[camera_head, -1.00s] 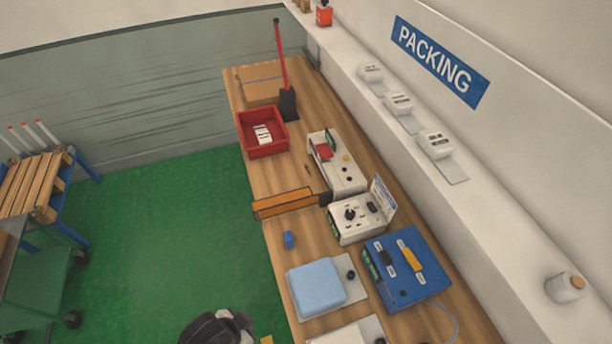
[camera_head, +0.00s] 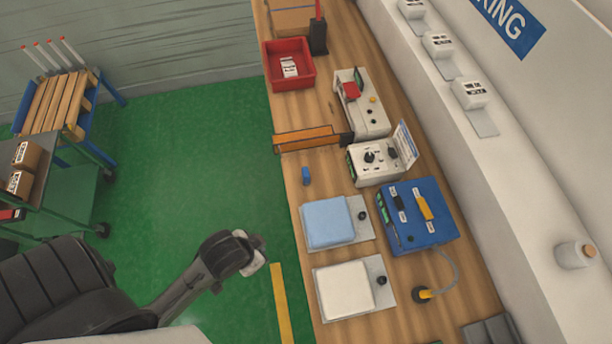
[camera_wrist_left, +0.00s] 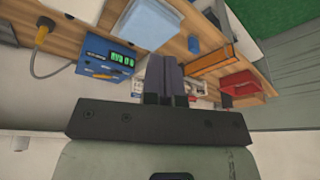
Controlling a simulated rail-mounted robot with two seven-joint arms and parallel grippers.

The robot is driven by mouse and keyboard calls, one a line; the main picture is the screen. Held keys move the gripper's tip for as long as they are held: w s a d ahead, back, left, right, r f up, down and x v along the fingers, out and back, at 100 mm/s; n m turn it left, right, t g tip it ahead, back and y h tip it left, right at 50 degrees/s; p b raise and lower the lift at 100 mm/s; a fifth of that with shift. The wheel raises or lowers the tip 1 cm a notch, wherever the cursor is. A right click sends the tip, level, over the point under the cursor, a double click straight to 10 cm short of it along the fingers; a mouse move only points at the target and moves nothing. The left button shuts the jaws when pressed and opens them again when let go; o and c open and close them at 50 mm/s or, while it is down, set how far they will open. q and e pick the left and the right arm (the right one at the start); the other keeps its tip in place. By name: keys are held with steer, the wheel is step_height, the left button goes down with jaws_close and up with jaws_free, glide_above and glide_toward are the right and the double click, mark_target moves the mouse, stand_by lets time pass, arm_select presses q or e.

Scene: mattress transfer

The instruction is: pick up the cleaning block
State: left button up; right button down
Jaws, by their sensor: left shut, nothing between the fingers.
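A small blue block (camera_head: 306,175), which looks like the cleaning block, stands on the wooden workbench (camera_head: 309,212) near its left edge. It lies between the orange bar and the light blue pad. In the left wrist view the small blue block (camera_wrist_left: 193,44) shows beyond the fingers. My left gripper (camera_wrist_left: 165,62) is shut and empty in that view, with the fingers together and apart from the block. In the head view part of my arm shows at the lower left, but no fingertips can be made out. My right gripper is not in view.
An orange bar (camera_head: 305,139) juts across the bench behind the block. A light blue pad (camera_head: 327,222) and a white pad (camera_head: 345,290) lie in front of it. A blue control box (camera_head: 417,232) and a white control box (camera_head: 377,172) stand to the right. Green floor lies left.

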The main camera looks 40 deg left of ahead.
arm_select(q)
steer(key=o, duration=0.6)
steer(key=shift+d, duration=0.1)
steer(key=o, duration=0.4)
steer(key=shift+o, duration=0.3)
steer(key=shift+a, duration=0.2)
steer(key=shift+f, duration=0.1)
